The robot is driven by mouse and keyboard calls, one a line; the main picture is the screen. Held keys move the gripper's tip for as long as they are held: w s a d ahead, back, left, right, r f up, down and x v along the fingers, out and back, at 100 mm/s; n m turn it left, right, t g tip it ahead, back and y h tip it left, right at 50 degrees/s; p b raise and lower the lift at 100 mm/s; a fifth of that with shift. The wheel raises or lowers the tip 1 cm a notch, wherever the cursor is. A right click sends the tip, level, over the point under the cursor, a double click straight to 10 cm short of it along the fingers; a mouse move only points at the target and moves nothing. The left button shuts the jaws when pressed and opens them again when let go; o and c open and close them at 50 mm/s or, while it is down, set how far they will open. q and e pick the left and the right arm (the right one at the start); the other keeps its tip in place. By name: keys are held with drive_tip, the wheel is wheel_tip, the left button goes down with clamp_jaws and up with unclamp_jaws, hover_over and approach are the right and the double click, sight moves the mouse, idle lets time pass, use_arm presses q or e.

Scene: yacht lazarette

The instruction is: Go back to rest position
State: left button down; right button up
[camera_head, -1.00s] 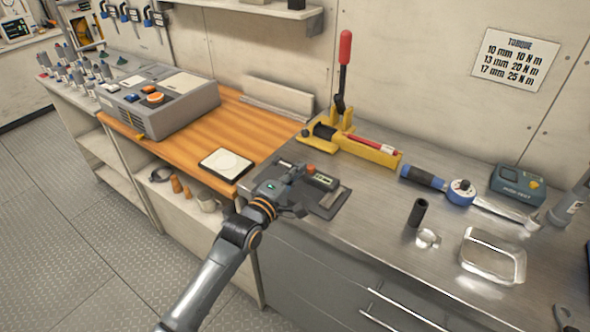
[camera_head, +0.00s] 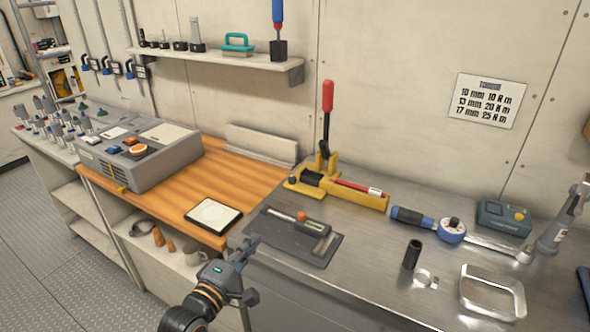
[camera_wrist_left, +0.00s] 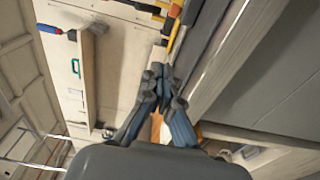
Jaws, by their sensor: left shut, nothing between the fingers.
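My left gripper (camera_head: 248,270) is in front of the steel bench's front edge, near the left end of the steel top. It is apart from the dark mat that lies beyond it. In the left wrist view its fingers (camera_wrist_left: 163,86) are together, with nothing seen held between them. My left arm comes up from the bottom of the head view. My right gripper is not in view.
A dark mat (camera_head: 272,246) with an orange-knobbed device lies on the steel bench (camera_head: 370,265). Behind it stands a yellow press (camera_head: 345,192) with a red-handled lever. Grey box (camera_head: 165,165) stands left.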

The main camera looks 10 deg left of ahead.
use_arm(q)
drive_tip(key=s+d+f+m+g+y, duration=0.1)
drive_tip(key=s+f+m+g+y, duration=0.1)
drive_tip(key=s+f+m+g, duration=0.7)
drive_tip(key=s+a+f+m+g+y, duration=0.1)
drive_tip(key=s+a+f+m+g, duration=0.2)
drive_tip(key=s, duration=0.7)
drive_tip(key=s+f+m+g+y, duration=0.2)
drive_tip(key=s+f+m, duration=0.3)
drive_tip(key=s, duration=0.5)
wheel_tip(320, 180, down, 27)
drive_tip(key=s+g, duration=0.1)
drive_tip(key=s, duration=0.1)
drive_tip(key=s+a+f+g, duration=0.1)
drive_tip(key=s+a+f, duration=0.2)
drive_tip(key=s+f, duration=1.1)
drive_tip(key=shift+s, duration=1)
drive_tip(key=shift+a+f, duration=0.1)
